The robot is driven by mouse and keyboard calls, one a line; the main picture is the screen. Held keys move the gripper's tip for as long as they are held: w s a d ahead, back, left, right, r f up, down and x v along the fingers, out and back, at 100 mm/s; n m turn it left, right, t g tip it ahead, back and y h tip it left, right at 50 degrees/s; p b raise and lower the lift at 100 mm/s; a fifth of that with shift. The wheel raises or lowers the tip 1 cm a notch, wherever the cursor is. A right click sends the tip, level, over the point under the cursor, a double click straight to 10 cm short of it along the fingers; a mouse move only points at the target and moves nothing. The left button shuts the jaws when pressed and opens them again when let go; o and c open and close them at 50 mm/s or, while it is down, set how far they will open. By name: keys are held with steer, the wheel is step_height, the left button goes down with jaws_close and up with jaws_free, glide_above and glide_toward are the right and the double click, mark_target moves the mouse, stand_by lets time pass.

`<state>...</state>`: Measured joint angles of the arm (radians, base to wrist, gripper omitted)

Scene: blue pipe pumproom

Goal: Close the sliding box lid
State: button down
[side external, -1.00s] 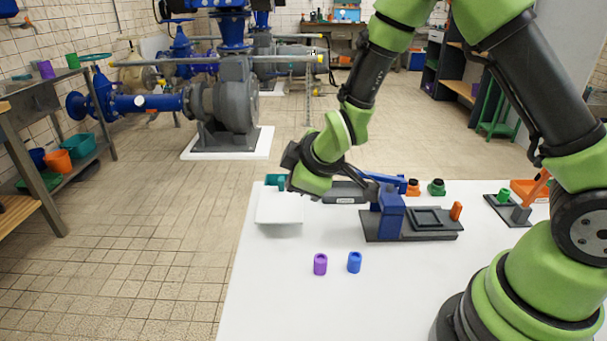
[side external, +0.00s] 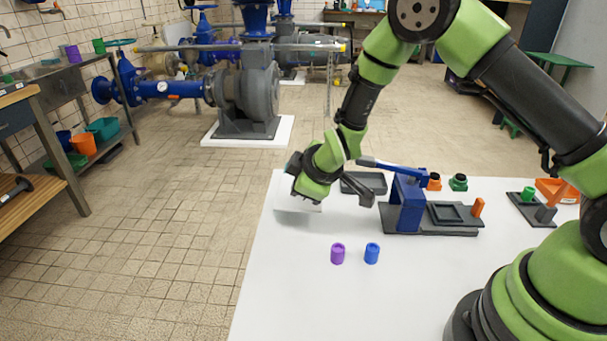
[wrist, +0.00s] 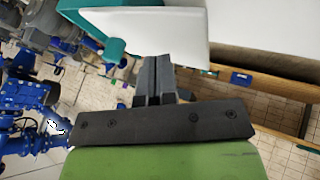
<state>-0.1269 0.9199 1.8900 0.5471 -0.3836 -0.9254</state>
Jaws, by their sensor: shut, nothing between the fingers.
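The sliding box is a white piece (side external: 298,204) at the left edge of the table, largely hidden behind my gripper (side external: 298,168) in the side view. In the wrist view a white panel (wrist: 150,32) fills the top, with a teal part (wrist: 97,42) along its left side. I cannot tell for sure which part is the lid or how far it is slid. My gripper's fingers (wrist: 155,62) are shut and empty, with their tips at the near edge of the white panel. I cannot tell whether they touch it.
A purple cylinder (side external: 338,254) and a blue cylinder (side external: 371,253) stand in front. The table's front left is clear.

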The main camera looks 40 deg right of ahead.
steer(key=shift+w+d+f, duration=0.15)
steer(key=shift+w+d, duration=0.6)
steer(key=shift+w, duration=0.05)
steer(key=shift+w+d+f, duration=0.1)
steer(key=shift+w+d, duration=0.6)
steer(key=shift+w, duration=0.1)
steer(key=shift+w+d, duration=1.3)
steer(key=shift+d, duration=0.05)
steer(key=shift+a, duration=0.1)
